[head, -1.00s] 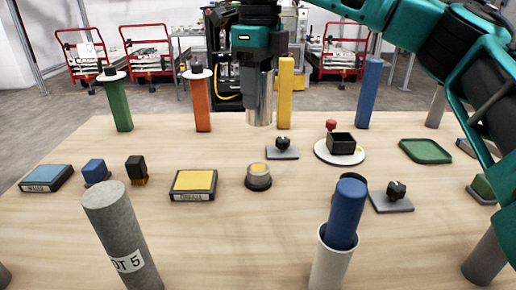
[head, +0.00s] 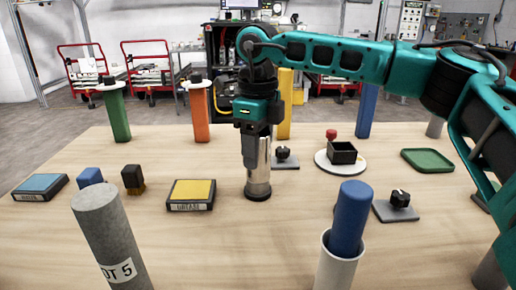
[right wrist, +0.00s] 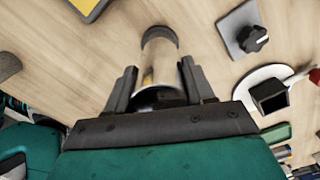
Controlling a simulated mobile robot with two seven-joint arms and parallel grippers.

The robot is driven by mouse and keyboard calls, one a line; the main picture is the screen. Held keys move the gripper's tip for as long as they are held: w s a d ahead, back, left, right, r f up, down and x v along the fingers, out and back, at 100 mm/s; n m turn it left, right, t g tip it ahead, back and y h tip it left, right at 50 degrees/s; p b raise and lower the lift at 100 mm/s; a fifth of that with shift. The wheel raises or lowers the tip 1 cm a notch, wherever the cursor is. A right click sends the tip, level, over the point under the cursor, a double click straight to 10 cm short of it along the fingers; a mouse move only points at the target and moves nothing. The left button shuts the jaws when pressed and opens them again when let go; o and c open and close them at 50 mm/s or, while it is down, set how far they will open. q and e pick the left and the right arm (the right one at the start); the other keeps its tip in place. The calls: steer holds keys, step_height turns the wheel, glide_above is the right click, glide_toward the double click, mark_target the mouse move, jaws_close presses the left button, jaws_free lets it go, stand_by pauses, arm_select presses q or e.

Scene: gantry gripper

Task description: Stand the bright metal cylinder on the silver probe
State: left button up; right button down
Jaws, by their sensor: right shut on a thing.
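The bright metal cylinder (head: 257,160) is upright in my right gripper (head: 252,133), near the table's middle. My right gripper is shut on its upper part. In the right wrist view the cylinder (right wrist: 160,55) shows between the two fingers (right wrist: 160,92). Directly below the cylinder is the silver probe (head: 257,193), of which only the low part with its dark round base shows; its top is hidden. I cannot tell whether the cylinder touches the probe or sits around it. My left gripper is not in view.
A yellow-topped box (head: 191,194) stands left of the probe. A small knob on a plate (head: 286,158) is behind right. A black open box on a white disc (head: 342,153) is further right. A blue cylinder in a white tube (head: 350,217) stands front right, a grey post (head: 104,235) front left.

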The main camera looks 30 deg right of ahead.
steer(key=shift+f, duration=0.1)
steer(key=shift+c, duration=2.1)
jaws_free()
steer(key=shift+r, duration=0.3)
step_height(320, 180, up, 11)
steer(key=shift+f+p, duration=0.2)
steer(key=shift+p, duration=1.05)
steer(key=shift+r, duration=0.55)
